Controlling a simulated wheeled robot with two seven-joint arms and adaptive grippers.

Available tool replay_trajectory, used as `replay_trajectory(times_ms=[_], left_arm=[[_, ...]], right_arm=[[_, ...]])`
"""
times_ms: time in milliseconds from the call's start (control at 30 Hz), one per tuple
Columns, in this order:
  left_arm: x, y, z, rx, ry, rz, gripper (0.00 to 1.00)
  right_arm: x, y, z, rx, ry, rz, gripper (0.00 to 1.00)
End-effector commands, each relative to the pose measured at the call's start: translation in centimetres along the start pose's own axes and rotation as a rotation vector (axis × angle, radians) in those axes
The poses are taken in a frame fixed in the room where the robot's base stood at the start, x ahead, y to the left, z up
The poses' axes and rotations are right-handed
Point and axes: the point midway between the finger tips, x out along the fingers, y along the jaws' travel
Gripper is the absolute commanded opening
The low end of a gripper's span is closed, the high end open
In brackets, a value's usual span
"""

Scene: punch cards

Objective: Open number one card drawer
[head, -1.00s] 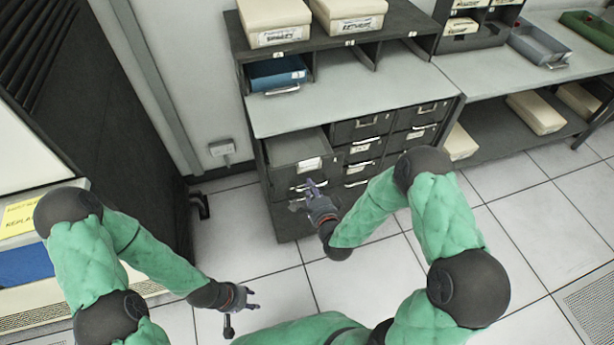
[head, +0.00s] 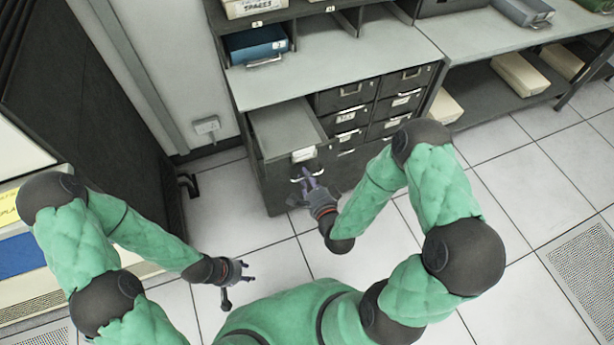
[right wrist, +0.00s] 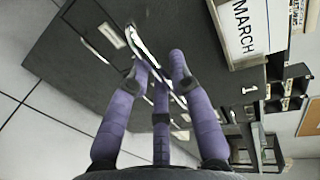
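The dark grey cabinet (head: 350,187) holds several card drawers. Its top left drawer (head: 285,130) is pulled well out, and its inside looks empty. Its front carries a white label (head: 304,155) and a metal handle (head: 307,174). My right gripper (head: 311,184) is at this handle, fingers closed in around it. In the right wrist view the purple fingers (right wrist: 164,62) converge at the curved handle (right wrist: 143,47), beside a white label reading MARCH (right wrist: 240,30) and a number 1. The exact finger contact is partly hidden. My left gripper (head: 240,276) is open and empty, away from the cabinet.
The other drawers (head: 400,101) are shut. A blue box (head: 257,44) stands in the rack on top. A dark cabinet (head: 100,100) stands at the left. Tiled floor (head: 265,240) is clear in front of the drawers.

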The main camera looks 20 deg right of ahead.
Motion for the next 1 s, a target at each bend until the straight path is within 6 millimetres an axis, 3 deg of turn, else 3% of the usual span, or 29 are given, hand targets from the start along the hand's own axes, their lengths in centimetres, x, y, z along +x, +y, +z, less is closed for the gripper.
replay_trajectory(times_ms=[433, 800, 1000], left_arm=[[0.0, 0.0, 0.0, 0.000, 0.000, 0.000, 0.40], [0.0, 0.0, 0.0, 0.000, 0.000, 0.000, 0.40], [0.0, 0.0, 0.0, 0.000, 0.000, 0.000, 0.40]], right_arm=[[-0.5, 0.0, 0.0, 0.000, -0.001, -0.001, 0.40], [-5.7, 0.0, -0.1, 0.001, 0.002, 0.001, 0.40], [-7.3, 0.0, -0.1, 0.000, 0.001, 0.000, 0.40]])
